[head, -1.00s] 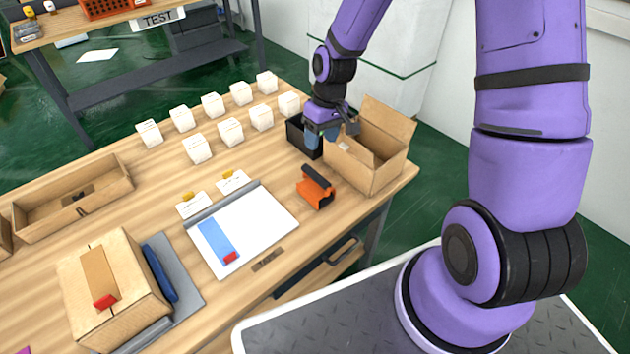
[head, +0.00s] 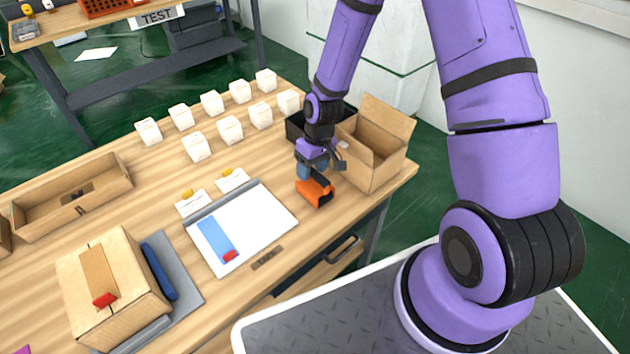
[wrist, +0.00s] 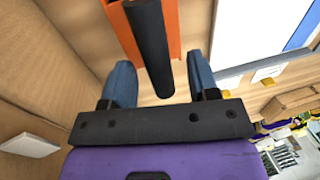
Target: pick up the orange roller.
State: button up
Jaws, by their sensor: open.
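The orange roller (head: 316,191) lies on the wooden table, between the white board and the open cardboard box. It has an orange body and a black handle, which my gripper partly hides in the head view. In the wrist view the black handle (wrist: 150,45) points into the space between my two blue fingers, with the orange body (wrist: 122,28) beside and beyond it. My gripper (head: 312,172) is over the handle end of the roller. In the wrist view my gripper (wrist: 160,85) is open, with a finger on each side of the handle and gaps showing.
The open cardboard box (head: 372,160) stands close to the right of my gripper. A black bin (head: 296,130) is behind it. The white board (head: 255,230) lies to the left, and several white boxes (head: 230,130) stand farther back.

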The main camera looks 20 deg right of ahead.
jog(key=shift+f, duration=0.65)
jog(key=shift+c, duration=0.3)
jog(key=c, duration=0.9)
jog(key=shift+a+r, duration=0.1)
